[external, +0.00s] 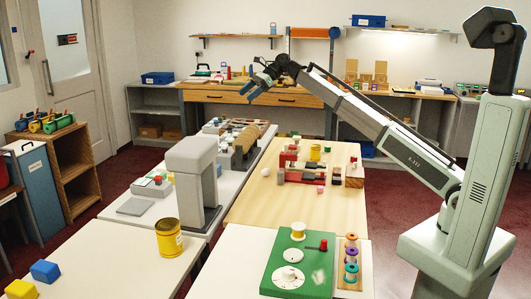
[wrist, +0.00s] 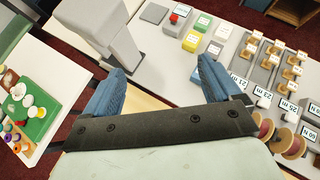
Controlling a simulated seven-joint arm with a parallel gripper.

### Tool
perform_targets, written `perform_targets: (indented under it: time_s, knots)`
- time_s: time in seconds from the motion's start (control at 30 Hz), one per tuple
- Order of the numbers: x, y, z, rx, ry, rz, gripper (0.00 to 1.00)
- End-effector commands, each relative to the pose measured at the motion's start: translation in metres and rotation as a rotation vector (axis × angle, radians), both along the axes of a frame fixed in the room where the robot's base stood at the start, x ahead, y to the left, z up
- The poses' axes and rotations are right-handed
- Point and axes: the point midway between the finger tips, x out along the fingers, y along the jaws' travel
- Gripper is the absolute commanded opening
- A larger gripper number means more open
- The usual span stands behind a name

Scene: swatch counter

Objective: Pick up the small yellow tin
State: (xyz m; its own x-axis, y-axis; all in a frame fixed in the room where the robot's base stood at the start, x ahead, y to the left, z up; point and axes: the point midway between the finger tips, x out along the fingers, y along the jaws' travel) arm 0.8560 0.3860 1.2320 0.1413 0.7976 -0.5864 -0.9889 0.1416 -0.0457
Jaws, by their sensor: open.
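A yellow tin (external: 168,237) with a label stands upright on the near white counter in the external view. A smaller yellow cylinder (external: 315,152) stands among red parts on the wooden-topped counter; I cannot tell for sure that it is a tin. My gripper (external: 262,80) is raised high above the counters, well apart from both. In the wrist view my gripper (wrist: 160,66) has its two blue fingers spread wide with nothing between them. I cannot make out either yellow cylinder in the wrist view.
A grey post-like device (external: 192,180) stands behind the larger tin. A green board (external: 284,275) with white discs and a rack of spools (external: 350,262) are at the front. Blue (external: 45,271) and yellow (external: 20,289) blocks lie at the lower left. Labelled trays fill the wrist view's right.

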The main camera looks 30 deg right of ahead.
Motion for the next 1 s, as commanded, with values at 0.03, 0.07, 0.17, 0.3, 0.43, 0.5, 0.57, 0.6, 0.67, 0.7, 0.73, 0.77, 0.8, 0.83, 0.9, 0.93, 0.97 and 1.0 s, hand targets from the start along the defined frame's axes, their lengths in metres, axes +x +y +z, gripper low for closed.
perform_targets:
  time_s: [0.03, 0.07, 0.17, 0.3, 0.43, 0.5, 0.57, 0.6, 0.67, 0.7, 0.73, 0.77, 0.8, 0.83, 0.9, 0.93, 0.97, 1.0]
  knots:
    - [0.003, -0.027, -0.002, 0.027, -0.006, -0.033, 0.91]
    - [0.006, -0.041, -0.002, 0.042, -0.009, -0.050, 0.91]
    - [0.013, -0.087, 0.000, 0.099, -0.024, -0.107, 0.91]
    - [0.020, -0.151, 0.002, 0.175, -0.049, -0.191, 0.91]
    - [0.021, -0.212, 0.005, 0.243, -0.077, -0.271, 0.91]
    - [0.020, -0.244, 0.007, 0.280, -0.092, -0.314, 0.91]
    - [0.018, -0.271, 0.008, 0.312, -0.106, -0.353, 0.91]
    - [0.016, -0.290, 0.009, 0.332, -0.117, -0.378, 0.91]
    - [0.012, -0.317, 0.011, 0.362, -0.133, -0.416, 0.91]
    - [0.009, -0.336, 0.012, 0.382, -0.145, -0.443, 0.91]
    - [0.006, -0.349, 0.013, 0.398, -0.154, -0.461, 0.91]
    - [0.004, -0.362, 0.014, 0.412, -0.162, -0.481, 0.91]
    - [0.000, -0.380, 0.015, 0.431, -0.174, -0.507, 0.91]
    - [-0.003, -0.392, 0.016, 0.444, -0.182, -0.524, 0.91]
    - [-0.010, -0.418, 0.018, 0.473, -0.201, -0.563, 0.91]
    - [-0.012, -0.427, 0.019, 0.484, -0.208, -0.577, 0.91]
    - [-0.015, -0.437, 0.020, 0.494, -0.215, -0.591, 0.91]
    - [-0.019, -0.448, 0.021, 0.506, -0.223, -0.608, 0.91]
